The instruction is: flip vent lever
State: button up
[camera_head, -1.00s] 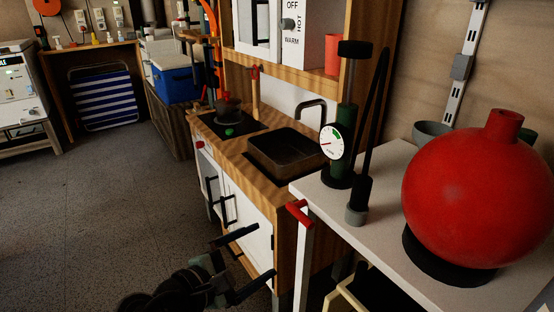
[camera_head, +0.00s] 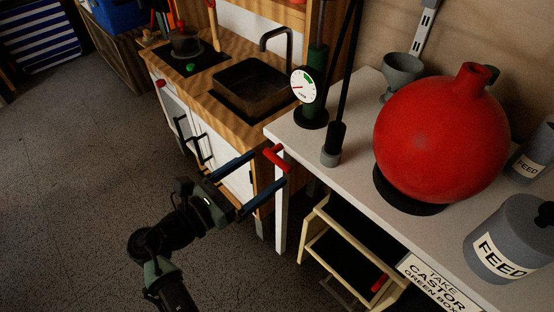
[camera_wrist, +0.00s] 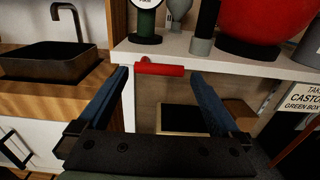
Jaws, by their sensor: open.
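The red vent lever (camera_head: 276,159) sticks out from the near left corner of the white-topped table. My gripper (camera_head: 269,167) is open, with its two blue fingers pointing at the lever. In the wrist view the lever (camera_wrist: 160,69) is a short horizontal red bar with a rounded pivot at its left end. It appears between my two fingertips (camera_wrist: 159,74) in the picture. I cannot tell whether the bar lies between the fingers in depth or just beyond them. No contact is visible.
The white table (camera_head: 345,170) holds a red round vessel (camera_head: 440,140), a pump with a gauge (camera_head: 303,85) and feed canisters (camera_head: 510,240). A step stool (camera_head: 345,245) stands beneath it. A wooden kitchen unit with a sink (camera_head: 248,88) adjoins on the left. The floor at left is clear.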

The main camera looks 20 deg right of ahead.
aim_at(275, 161)
jog(key=shift+b+x, duration=0.55)
jog(key=shift+x, duration=2.1)
jog(key=c, duration=1.1)
jog(key=shift+o, duration=0.2)
